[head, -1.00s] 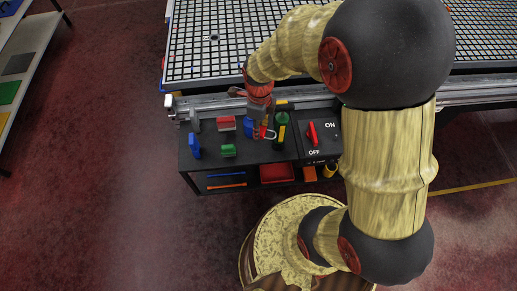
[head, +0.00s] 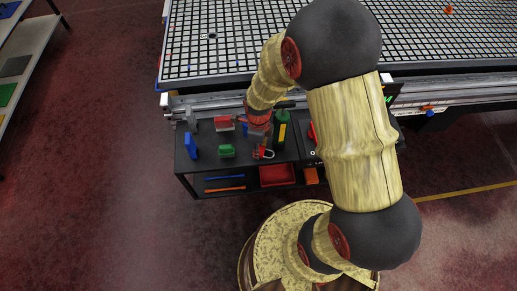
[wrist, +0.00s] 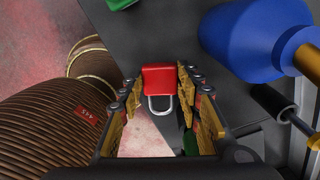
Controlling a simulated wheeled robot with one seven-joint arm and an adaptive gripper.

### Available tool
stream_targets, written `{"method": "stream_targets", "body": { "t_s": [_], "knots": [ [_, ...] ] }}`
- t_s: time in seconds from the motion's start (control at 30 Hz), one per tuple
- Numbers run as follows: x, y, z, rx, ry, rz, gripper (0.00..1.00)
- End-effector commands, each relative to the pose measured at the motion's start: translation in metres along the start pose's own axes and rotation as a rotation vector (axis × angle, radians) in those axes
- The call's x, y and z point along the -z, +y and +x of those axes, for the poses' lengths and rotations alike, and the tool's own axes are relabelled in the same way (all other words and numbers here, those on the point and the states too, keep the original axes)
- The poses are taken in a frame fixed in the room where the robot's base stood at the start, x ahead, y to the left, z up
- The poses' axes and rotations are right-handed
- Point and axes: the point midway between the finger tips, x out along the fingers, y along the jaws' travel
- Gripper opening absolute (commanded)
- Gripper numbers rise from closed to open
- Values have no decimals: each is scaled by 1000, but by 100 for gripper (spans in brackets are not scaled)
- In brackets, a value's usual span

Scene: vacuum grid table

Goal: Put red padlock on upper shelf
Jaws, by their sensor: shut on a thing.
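The red padlock (head: 267,154) has a silver shackle. It shows clearly in the wrist view (wrist: 158,78), with its red body between the fingertips and its shackle towards the palm. My gripper (wrist: 160,84) is shut on it. In the head view my gripper (head: 259,138) is over the front part of the dark upper shelf (head: 205,162), partly hidden by the wrist. I cannot tell whether the padlock touches the shelf.
On the upper shelf stand a blue item (head: 191,146), a green block (head: 227,151), a red item (head: 223,124) and a green bottle (head: 280,130) close to the gripper's right. A red bin (head: 277,175) is below. The grid table (head: 220,60) lies behind.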

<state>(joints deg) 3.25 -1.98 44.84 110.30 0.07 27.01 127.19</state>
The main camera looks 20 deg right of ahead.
Motion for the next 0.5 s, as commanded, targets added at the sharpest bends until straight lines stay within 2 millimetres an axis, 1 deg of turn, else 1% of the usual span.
{"method": "stream_targets", "body": {
  "t_s": [0.2, 0.33, 0.37, 0.5],
  "knots": [
    [-1, -1, -2, 2, -2, 0, 5],
    [0, -1, 2, 2, -1, 0, 5],
    [0, -1, 2, 1, -1, 0, 35],
    [0, -1, 2, 2, -1, 0, 43]
  ]
}}
